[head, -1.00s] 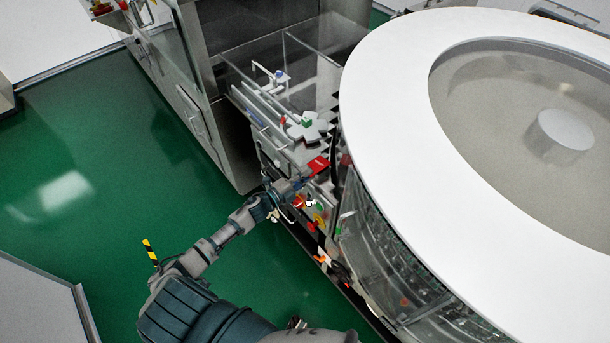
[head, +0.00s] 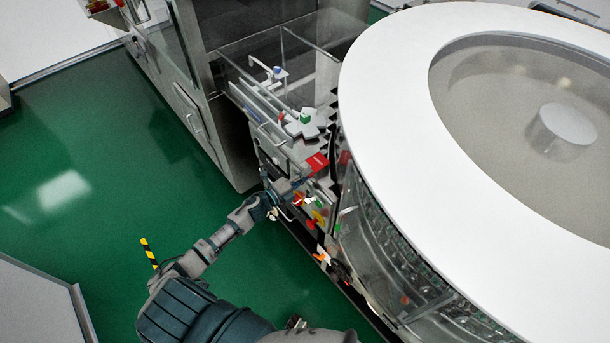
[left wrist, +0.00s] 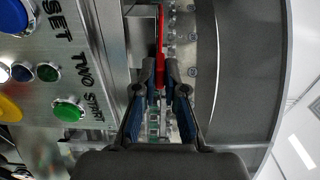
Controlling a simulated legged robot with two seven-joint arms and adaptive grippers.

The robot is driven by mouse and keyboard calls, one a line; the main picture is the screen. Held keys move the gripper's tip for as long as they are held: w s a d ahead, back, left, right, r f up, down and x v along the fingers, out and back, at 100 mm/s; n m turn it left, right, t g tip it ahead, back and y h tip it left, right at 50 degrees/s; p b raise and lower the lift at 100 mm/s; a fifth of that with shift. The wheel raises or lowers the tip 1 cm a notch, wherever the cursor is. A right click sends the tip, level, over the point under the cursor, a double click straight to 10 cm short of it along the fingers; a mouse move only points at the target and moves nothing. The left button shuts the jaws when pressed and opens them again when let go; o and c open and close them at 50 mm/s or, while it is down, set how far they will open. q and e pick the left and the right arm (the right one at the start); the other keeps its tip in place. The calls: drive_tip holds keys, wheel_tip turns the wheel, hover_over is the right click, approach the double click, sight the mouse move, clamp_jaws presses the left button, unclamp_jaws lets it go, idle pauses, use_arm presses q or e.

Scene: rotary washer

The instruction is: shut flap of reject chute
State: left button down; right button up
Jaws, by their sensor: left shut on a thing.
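The flap of the reject chute appears as a small red plate (head: 317,162) at the edge of the machine, beside the large round washer. In the left wrist view the red flap (left wrist: 160,48) is seen edge-on as a narrow upright strip. My left gripper (head: 299,183) is at the near side of the flap. In the left wrist view its fingertips (left wrist: 161,76) are on either side of the strip's lower end, shut on it. The chute opening behind the flap cannot be made out. My right gripper is not in view.
A control panel (left wrist: 60,65) with a green button (left wrist: 68,110) and other coloured buttons lies left of the gripper in the wrist view. The round washer (head: 395,110) stands close on the right. Open green floor (head: 100,150) lies to the left.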

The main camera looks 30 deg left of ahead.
use_arm(q)
drive_tip(key=c, duration=1.3)
unclamp_jaws()
drive_tip(key=shift+f, duration=0.15)
drive_tip(key=shift+o, duration=0.3)
drive_tip(key=shift+w, duration=0.15)
drive_tip(key=v, duration=1.2)
drive_tip(key=shift+f, duration=0.1)
